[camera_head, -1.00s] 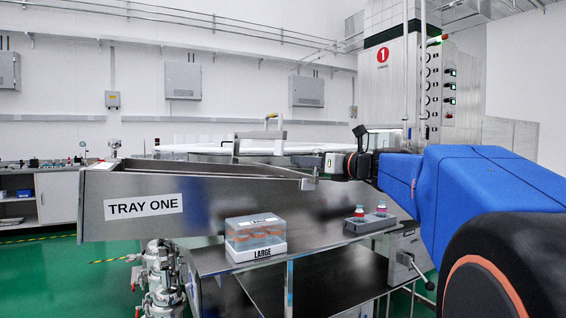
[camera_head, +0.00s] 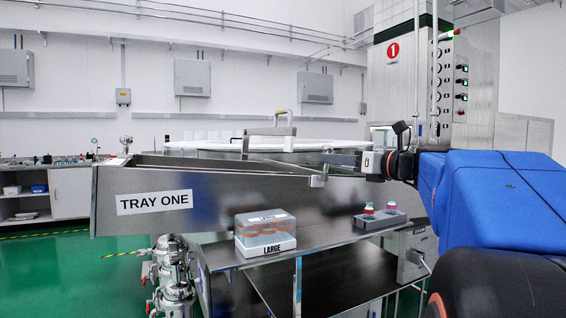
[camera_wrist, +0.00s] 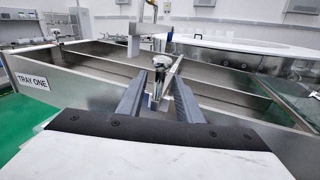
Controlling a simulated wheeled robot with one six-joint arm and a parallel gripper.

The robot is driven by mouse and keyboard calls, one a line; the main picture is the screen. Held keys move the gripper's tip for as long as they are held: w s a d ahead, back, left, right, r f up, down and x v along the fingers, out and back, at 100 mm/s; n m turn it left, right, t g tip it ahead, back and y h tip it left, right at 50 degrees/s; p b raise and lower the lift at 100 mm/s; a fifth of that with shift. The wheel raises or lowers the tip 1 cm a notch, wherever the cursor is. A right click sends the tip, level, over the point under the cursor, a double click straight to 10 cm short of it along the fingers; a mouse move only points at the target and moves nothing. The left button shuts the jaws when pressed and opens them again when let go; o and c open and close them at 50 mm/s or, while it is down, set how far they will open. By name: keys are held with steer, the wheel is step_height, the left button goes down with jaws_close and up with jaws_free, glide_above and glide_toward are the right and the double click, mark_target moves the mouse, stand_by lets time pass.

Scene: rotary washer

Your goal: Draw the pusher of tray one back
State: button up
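Tray one (camera_head: 225,197) is a long metal tray labelled TRAY ONE, also seen in the wrist view (camera_wrist: 70,84), with long compartments inside. My gripper (camera_head: 338,160) is above the tray's right end, nearer me than that handle. In the wrist view its fingers (camera_wrist: 157,88) are apart. A narrow metal bar with a pale knob (camera_wrist: 160,66) shows between and beyond the fingertips; contact cannot be told.
A clear box marked LARGE (camera_head: 265,234) and a grey holder with small capped vials (camera_head: 381,219) stand on the metal shelf (camera_head: 330,250) in front of the tray. A round white table (camera_head: 240,146) is behind. Green floor (camera_head: 50,275) is open at left.

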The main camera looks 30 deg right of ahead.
steer(key=v, duration=1)
stand_by(0.3)
